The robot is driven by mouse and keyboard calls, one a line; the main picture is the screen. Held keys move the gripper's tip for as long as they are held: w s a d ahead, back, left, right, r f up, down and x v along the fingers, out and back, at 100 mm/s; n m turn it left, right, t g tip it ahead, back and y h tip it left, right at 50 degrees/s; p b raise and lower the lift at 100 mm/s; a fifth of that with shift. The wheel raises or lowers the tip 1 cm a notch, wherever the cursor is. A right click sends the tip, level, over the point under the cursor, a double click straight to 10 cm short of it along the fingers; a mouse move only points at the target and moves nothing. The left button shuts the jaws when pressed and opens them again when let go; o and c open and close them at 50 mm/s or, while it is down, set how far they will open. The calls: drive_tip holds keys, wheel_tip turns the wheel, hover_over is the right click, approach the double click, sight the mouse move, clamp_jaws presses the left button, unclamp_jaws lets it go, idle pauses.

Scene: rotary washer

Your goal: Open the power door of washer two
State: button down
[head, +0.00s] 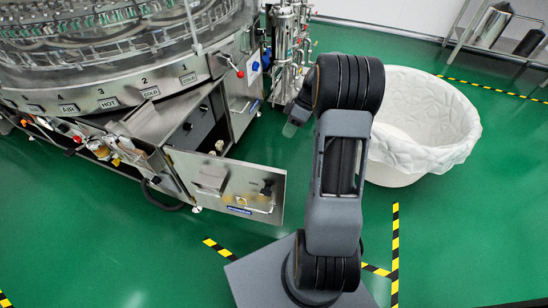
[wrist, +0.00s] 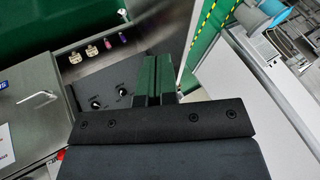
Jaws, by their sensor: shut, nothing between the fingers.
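The rotary washer (head: 120,75) stands at the left in the head view, with numbered labels along its steel rim. A steel door (head: 228,190) low on its side stands swung open, with a dark latch and a small blue label on its face. Behind it is an open compartment with a dark panel (head: 199,124). The wrist view shows a dark panel with two knobs (wrist: 112,94) just left of my gripper (wrist: 158,62). My gripper's fingers are together and empty. I cannot read which door is washer two's power door.
A steel panel with a handle (wrist: 38,98) is at left in the wrist view, and a pale panel (wrist: 245,85) is at right. A white lined tub (head: 425,120) stands right of my arm. Pipework (head: 289,50) stands behind.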

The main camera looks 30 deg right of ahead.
drive_tip(key=s+a+r+b+x, duration=0.1)
drive_tip(key=s+b+x, duration=0.1)
drive_tip(key=x, duration=0.9)
drive_tip(key=shift+s+f+n+b, duration=0.25)
drive_tip(key=shift+f+n+b, duration=0.05)
drive_tip(key=shift+b, duration=0.4)
drive_tip(key=shift+a, duration=0.15)
